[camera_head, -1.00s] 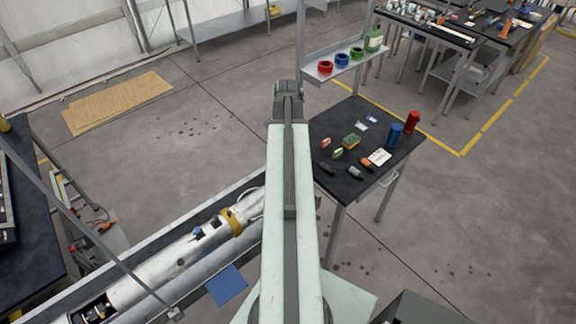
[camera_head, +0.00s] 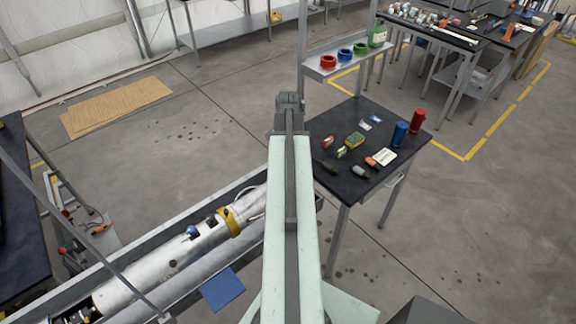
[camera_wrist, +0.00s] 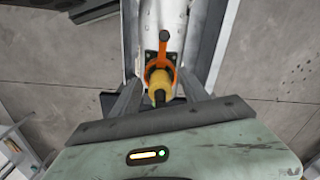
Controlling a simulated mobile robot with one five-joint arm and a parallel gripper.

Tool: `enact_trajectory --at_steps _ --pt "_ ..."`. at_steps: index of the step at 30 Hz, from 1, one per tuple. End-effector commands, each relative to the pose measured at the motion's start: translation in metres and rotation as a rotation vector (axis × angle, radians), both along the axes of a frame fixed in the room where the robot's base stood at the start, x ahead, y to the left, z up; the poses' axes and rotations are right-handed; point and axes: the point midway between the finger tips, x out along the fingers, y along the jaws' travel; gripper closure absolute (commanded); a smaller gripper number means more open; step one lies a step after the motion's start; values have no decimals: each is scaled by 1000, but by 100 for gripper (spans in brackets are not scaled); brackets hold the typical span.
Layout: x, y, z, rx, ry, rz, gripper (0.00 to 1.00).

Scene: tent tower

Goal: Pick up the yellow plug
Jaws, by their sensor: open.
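In the wrist view, the yellow plug (camera_wrist: 160,84) stands near the picture's middle, with a dark tip toward me. An orange ring with a strap (camera_wrist: 164,50) lies around or behind it, beside a pale metal tube (camera_wrist: 178,18). My gripper (camera_wrist: 159,92) is open; its two dark fingers show left and right of the plug, apart from each other. I cannot tell how deep the plug sits between them. In the head view, my arm hides the gripper, and I cannot make out the plug.
A long silver tube (camera_head: 150,268) with a yellow band lies in a grey trough at lower left. A dark table (camera_head: 340,190) with small items and a red can (camera_head: 417,119) stands right of my arm. A shelf with coloured rings is behind it.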

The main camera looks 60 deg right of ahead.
Motion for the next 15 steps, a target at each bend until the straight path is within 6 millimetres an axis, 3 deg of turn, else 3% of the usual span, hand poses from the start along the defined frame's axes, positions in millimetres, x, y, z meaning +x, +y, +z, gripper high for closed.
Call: enact_trajectory --at_steps 1,6,15 --pt "0 0 1 0 0 0 53" --pt "0 0 1 0 0 1 100" --pt "1 0 2 0 0 1 100"
